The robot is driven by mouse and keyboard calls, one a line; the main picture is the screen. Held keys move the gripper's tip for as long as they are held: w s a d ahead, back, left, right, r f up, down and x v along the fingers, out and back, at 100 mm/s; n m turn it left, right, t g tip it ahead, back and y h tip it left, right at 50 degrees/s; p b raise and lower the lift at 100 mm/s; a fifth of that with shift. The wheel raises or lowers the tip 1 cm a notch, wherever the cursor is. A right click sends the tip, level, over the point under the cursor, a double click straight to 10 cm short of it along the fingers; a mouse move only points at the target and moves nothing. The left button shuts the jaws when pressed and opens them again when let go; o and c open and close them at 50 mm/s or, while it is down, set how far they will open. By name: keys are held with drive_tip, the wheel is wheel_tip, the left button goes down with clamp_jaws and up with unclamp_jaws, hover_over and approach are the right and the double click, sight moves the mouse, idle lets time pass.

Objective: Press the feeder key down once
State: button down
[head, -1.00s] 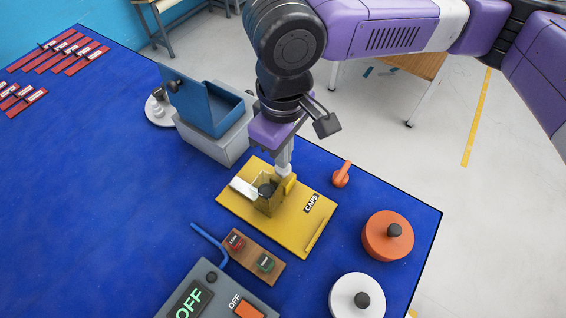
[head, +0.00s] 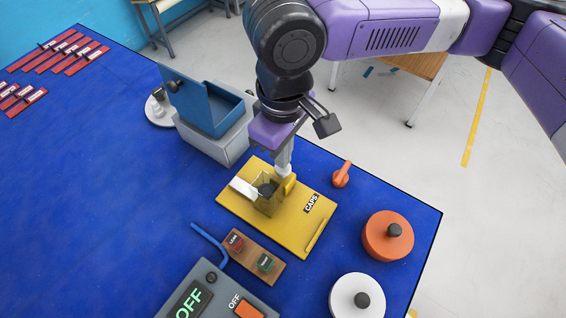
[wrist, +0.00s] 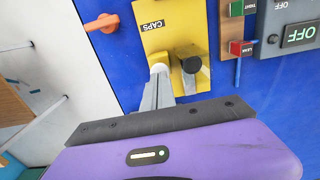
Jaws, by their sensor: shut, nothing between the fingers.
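The yellow feeder board (head: 265,230), marked CAPS, lies on the blue table. On it stands a yellow holder (head: 268,205) with a dark round cap inside, and a pale chute (head: 243,188) beside it. A small yellow block (head: 288,184), which looks like the key, is at the holder's far right side. My gripper (head: 284,172) is shut and empty, pointing down with its pale tips at this block; I cannot tell whether they press it. In the wrist view the fingertips (wrist: 159,70) are over the yellow board beside the dark cap (wrist: 191,65).
A blue open-lidded box on a grey base (head: 215,125) stands just left of my arm. An orange knob (head: 341,176) is to the right, with orange (head: 388,236) and white (head: 357,297) round lids nearer. A wooden button board (head: 253,257) and grey OFF panel (head: 215,290) lie in front.

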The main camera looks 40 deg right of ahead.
drive_tip(key=shift+f+b, duration=1.25)
drive_tip(key=shift+f, duration=0.8)
idle(0.4)
drive_tip(key=shift+r, duration=0.2)
idle(0.4)
drive_tip(key=shift+r+p, duration=4.3)
drive_tip(key=shift+r, duration=0.1)
